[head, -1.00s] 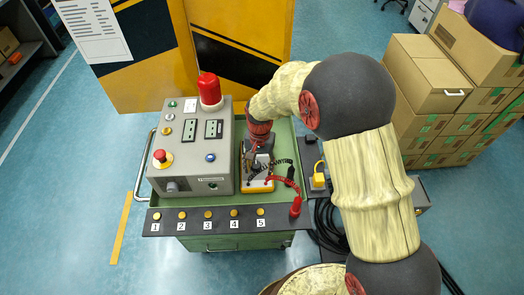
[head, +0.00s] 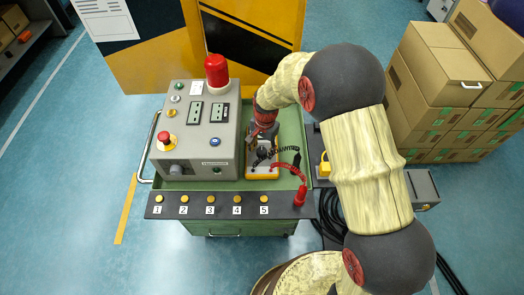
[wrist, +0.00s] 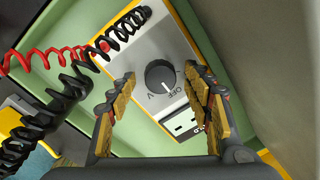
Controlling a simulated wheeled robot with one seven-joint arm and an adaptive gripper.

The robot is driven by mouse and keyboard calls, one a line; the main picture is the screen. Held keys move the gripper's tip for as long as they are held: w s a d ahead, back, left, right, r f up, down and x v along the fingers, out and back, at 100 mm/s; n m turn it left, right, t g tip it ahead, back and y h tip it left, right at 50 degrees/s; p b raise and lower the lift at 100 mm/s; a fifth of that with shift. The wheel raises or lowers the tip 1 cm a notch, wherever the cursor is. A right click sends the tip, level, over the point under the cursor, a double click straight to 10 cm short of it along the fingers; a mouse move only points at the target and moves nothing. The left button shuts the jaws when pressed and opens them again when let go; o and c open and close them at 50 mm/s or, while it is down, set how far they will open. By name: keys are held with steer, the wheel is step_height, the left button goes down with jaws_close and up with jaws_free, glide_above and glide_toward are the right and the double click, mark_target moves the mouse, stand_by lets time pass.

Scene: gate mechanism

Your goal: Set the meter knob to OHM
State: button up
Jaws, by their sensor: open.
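The meter, with a yellow-orange edge and a pale face, lies on the green cart top in the head view (head: 262,172) and fills the middle of the wrist view (wrist: 140,48). Its round dark knob (wrist: 160,76) has a pale mark on the side facing the OFF and V labels. I cannot tell exactly which label it points at, and no OHM label is readable. My gripper (wrist: 160,82) is open, with one padded finger to each side of the knob; contact is not clear. In the head view my gripper (head: 264,135) partly covers the meter.
Black and red coiled leads (wrist: 60,95) run from the meter on the left of the wrist view. A grey control box (head: 200,130) with a red lamp stands left of the meter. A numbered button strip (head: 225,205) runs along the cart's front.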

steer(key=shift+f, duration=0.35)
steer(key=shift+c, duration=0.7)
steer(key=c, duration=1)
